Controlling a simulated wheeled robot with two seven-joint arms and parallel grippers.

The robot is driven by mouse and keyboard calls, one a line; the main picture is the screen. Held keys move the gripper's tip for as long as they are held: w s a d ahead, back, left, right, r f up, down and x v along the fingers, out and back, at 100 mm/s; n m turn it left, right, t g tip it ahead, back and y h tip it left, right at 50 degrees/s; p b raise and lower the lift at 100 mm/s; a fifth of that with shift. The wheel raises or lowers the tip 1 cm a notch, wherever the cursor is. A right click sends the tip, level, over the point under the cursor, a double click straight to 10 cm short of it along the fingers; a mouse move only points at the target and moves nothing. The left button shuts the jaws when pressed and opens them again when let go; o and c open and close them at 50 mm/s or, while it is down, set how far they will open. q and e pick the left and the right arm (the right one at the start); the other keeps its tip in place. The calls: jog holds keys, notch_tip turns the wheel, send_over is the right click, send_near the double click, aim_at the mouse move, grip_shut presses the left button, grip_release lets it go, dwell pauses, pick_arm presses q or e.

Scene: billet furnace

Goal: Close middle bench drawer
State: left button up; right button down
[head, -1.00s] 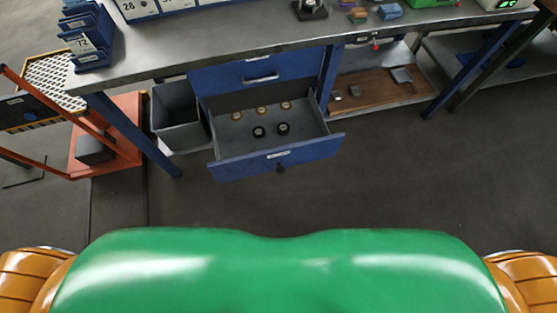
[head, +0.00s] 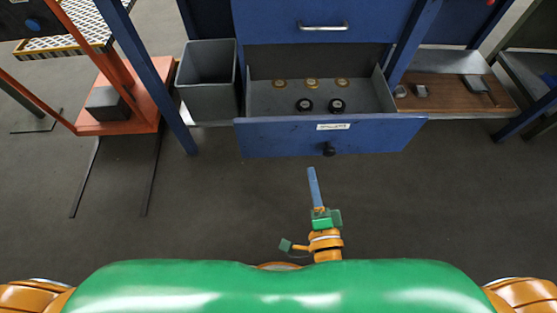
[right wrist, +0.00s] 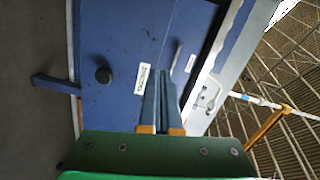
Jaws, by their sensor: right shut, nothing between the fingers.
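The middle bench drawer (head: 270,138) stands open in the head view, pulled out toward me. Its blue front has a white label and a round black knob (head: 329,149). Several small round pieces, some brass-coloured and some black, lie in its grey tray. My right gripper (head: 311,170) is shut and empty, just in front of the drawer front and a little left of the knob. In the right wrist view its fingers (right wrist: 163,85) point toward the blue front, with the black knob (right wrist: 103,75) to their left. My left gripper is not in view.
A closed blue drawer with a bar handle (head: 322,26) is above. A grey bin (head: 208,100) and a blue bench leg (head: 150,75) stand to the left, near an orange cart (head: 115,120). A wooden shelf board (head: 450,96) is at right. Floor before the drawer is clear.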

jog(key=f+m, duration=0.1)
jog(key=m, duration=0.1)
send_near(306, 121)
jog(key=shift+m+h, duration=0.4)
jog(key=w, duration=0.3)
jog(key=w+a+b, duration=0.1)
jog(key=w, duration=0.1)
jog(key=shift+w+f, duration=0.2)
jog(key=shift+f, duration=0.05)
jog(key=shift+w, duration=0.6)
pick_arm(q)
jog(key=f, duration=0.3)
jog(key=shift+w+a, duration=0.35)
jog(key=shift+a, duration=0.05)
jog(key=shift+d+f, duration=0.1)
pick_arm(e)
jog(key=shift+w, duration=0.1)
